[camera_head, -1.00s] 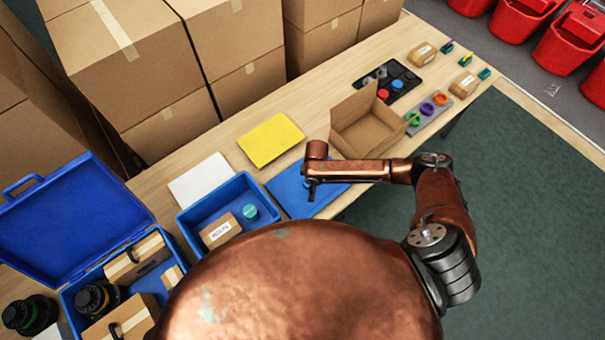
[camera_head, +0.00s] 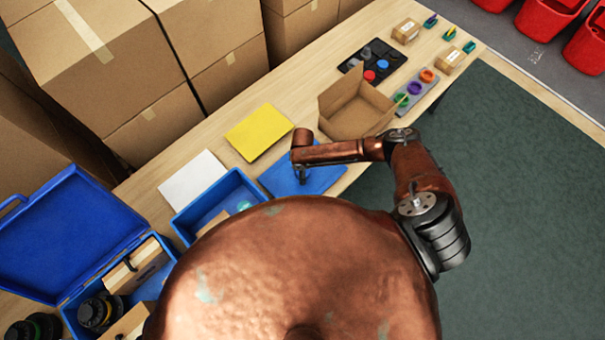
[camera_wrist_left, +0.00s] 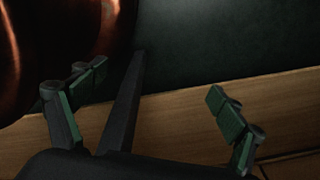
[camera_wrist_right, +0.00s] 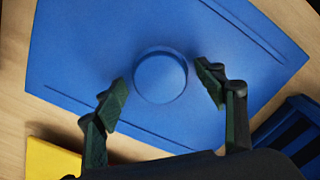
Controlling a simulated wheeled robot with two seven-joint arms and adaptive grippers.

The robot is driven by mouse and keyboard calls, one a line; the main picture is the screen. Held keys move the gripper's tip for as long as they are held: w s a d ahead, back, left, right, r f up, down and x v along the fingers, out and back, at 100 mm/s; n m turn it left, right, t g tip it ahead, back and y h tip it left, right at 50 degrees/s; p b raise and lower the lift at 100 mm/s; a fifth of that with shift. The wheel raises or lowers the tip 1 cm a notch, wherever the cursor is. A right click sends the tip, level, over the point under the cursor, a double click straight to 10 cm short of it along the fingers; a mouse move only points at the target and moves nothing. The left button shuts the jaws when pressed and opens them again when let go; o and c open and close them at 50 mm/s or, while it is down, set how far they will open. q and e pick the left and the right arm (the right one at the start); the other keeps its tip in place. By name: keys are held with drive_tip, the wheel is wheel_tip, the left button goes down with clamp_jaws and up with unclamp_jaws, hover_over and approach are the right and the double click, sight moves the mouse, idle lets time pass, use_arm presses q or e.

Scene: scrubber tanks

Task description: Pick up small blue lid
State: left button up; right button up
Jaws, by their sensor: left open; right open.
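A small round blue lid (camera_wrist_right: 160,72) lies on a blue mat (camera_wrist_right: 80,45) in the right wrist view. My right gripper (camera_wrist_right: 161,80) is open, with one finger on each side of the lid and a gap to it on both sides. In the head view the gripper hangs over the mat (camera_head: 325,178), and I cannot make out the lid under it. My left gripper (camera_wrist_left: 157,84) is open and empty beside a wooden edge in its wrist view; it is not visible in the head view.
A yellow sheet (camera_head: 258,132), a blue bin (camera_head: 233,182) and an open cardboard box (camera_head: 357,108) surround the mat. A black tray (camera_head: 397,62) holds red and blue round pieces. A grey strip (camera_head: 430,86) holds coloured rings. Stacked cartons (camera_head: 110,60) stand behind the table.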

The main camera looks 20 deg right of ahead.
drive_tip(key=shift+f, duration=0.15)
drive_tip(key=shift+c, duration=0.2)
drive_tip(key=c, duration=1.2)
use_arm(q)
drive_tip(key=shift+w, duration=0.35)
use_arm(e)
drive_tip(key=shift+c, duration=0.9)
